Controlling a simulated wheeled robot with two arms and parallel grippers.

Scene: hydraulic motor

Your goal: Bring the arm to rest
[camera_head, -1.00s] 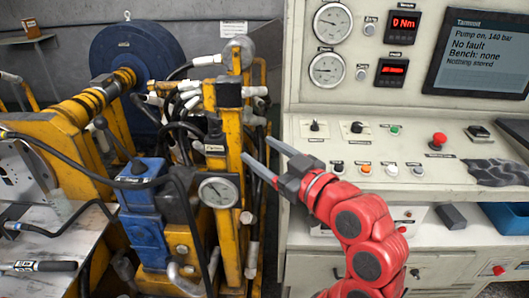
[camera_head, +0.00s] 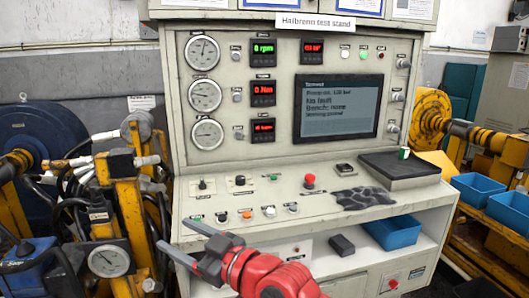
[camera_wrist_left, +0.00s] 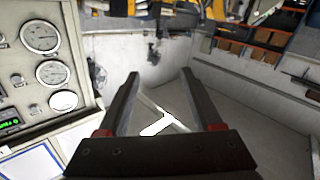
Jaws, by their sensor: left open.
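My left gripper (camera_head: 176,234) is on a red arm and shows in the head view in front of the test stand (camera_head: 184,140), near its left front edge. Its two grey fingers are spread and point up and to the left, with nothing between them. In the left wrist view the gripper (camera_wrist_left: 160,74) is also open and empty, with a grey floor or wall behind the fingers. Whether a finger touches the stand cannot be told. My right gripper is not in view.
The stand has gauges (camera_head: 205,95), a screen (camera_head: 338,108), and a red button (camera_head: 309,180). A yellow frame with a gauge (camera_head: 109,261) stands close at left. A blue bin (camera_head: 392,232) sits on the lower shelf. Blue bins (camera_head: 484,188) stand at right.

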